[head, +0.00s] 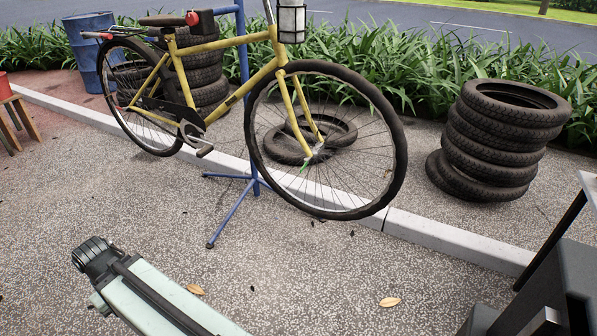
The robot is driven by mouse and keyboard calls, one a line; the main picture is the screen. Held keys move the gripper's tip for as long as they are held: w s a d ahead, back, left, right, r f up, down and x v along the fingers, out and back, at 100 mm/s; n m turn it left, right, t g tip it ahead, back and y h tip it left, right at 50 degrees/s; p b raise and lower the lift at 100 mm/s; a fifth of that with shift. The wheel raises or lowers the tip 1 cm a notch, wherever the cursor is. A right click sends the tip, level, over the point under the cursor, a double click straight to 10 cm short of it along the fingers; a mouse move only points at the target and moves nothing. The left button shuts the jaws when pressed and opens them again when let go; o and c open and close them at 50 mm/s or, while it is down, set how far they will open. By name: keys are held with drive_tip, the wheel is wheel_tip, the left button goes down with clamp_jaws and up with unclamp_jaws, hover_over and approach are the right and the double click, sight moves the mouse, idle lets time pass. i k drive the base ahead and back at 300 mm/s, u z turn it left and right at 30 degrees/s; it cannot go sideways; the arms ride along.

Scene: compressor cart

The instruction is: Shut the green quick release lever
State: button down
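The green quick release lever (303,168) is a small green sliver at the front wheel hub of the yellow bicycle (256,82). It is too small to tell whether it stands open or shut. The front wheel (398,150) faces me at the middle of the head view, with its spokes around the hub. My pale arm reaches in from the bottom edge at the left and ends in a dark joint, well apart from the lever. I see no gripper fingers.
A blue repair stand (232,215) holds the bicycle, its feet on the speckled ground. Tyres (500,135) are stacked at the right, and more lie behind the front wheel. A dark frame (555,285) stands at the lower right. The ground before the wheel is clear except for leaves.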

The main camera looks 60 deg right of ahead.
sight(306, 162)
drive_tip(key=k, duration=1.2)
drive_tip(key=z, duration=0.4)
drive_tip(key=i, duration=1)
